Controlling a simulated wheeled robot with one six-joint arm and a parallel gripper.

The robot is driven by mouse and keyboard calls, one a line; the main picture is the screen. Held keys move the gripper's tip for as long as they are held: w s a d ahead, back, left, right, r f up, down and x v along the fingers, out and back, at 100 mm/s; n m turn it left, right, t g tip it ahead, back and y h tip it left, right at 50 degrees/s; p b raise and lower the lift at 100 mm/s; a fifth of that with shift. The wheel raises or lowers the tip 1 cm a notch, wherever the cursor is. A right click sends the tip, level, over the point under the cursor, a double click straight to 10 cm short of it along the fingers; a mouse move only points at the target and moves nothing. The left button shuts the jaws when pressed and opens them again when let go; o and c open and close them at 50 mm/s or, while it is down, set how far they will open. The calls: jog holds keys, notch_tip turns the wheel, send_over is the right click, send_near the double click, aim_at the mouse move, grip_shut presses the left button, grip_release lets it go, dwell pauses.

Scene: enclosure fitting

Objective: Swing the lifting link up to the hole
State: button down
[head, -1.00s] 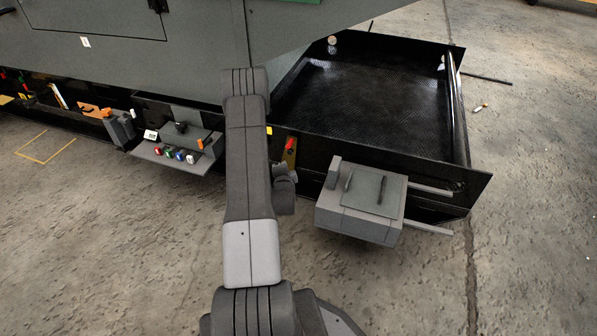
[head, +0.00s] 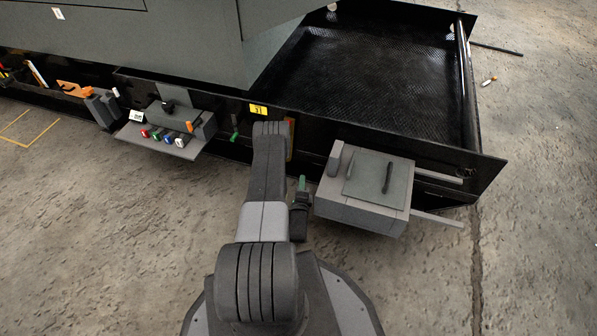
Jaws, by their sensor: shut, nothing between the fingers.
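My arm reaches from the bottom centre toward the black frame wall (head: 330,142). The dark end of my gripper (head: 300,208) shows right of the arm, just left of the grey box; its fingers are small here and look shut and empty. A green piece (head: 302,184) shows at its upper end; I cannot tell whether it belongs to the gripper. A narrow brass-coloured plate (head: 290,137) on the wall is mostly hidden behind my arm. A green-handled part (head: 235,124) is on the wall to the left. I cannot tell which part is the lifting link, and no hole is clear.
The grey box (head: 362,212) with a flat top plate sits on rails close right of my gripper. A shelf (head: 150,141) with several coloured knobs is at left. A yellow label (head: 259,109) is on the wall. Open concrete floor (head: 110,230) lies in front.

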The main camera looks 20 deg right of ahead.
jog(key=w+b, duration=0.4)
jog(key=w, duration=0.6)
jog(key=shift+w+a+r, duration=0.15)
jog(key=shift+w+r, duration=0.15)
jog(key=shift+r, duration=0.15)
jog(key=shift+a, duration=0.1)
